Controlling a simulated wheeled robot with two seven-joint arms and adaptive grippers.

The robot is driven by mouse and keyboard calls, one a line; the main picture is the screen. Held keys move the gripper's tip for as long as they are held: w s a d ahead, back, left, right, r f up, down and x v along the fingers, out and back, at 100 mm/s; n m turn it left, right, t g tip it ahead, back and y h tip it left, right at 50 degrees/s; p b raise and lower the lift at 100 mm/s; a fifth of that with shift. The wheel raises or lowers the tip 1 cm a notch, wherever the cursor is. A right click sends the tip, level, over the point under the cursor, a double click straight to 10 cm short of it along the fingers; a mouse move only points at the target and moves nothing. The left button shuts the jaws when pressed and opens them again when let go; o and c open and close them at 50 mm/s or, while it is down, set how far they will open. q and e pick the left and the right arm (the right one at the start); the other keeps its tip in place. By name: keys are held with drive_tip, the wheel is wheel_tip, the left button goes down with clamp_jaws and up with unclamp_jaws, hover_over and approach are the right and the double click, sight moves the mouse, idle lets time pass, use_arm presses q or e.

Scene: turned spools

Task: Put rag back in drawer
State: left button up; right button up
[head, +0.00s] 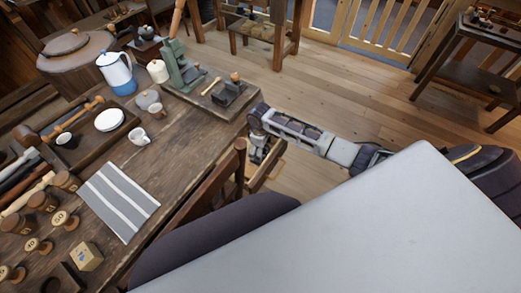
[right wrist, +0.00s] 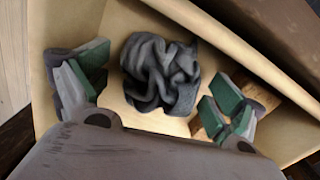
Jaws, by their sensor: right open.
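The dark grey rag (right wrist: 162,72) lies crumpled on the pale floor of the open drawer (right wrist: 285,82) in the right wrist view. My right gripper (right wrist: 158,88) is open, with its green-padded fingers on either side of the rag and a visible gap to it on each side. In the head view my right gripper (head: 258,153) points down into the drawer (head: 272,174), which sticks out from the table's right edge. The rag cannot be made out there. My left gripper is not in view.
A small wooden piece (right wrist: 262,95) lies in the drawer by the right finger. The wooden table (head: 185,150) carries a striped cloth (head: 118,200), a blue and white pot (head: 117,72), a green press (head: 180,68) and several spools. A chair back (head: 205,185) stands close beside the drawer.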

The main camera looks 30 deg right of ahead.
drive_tip(key=shift+r, duration=0.45)
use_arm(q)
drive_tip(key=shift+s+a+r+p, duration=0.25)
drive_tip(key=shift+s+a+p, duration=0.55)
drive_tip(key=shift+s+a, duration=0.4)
use_arm(e)
wheel_tip(320, 180, up, 11)
drive_tip(key=shift+r, duration=0.15)
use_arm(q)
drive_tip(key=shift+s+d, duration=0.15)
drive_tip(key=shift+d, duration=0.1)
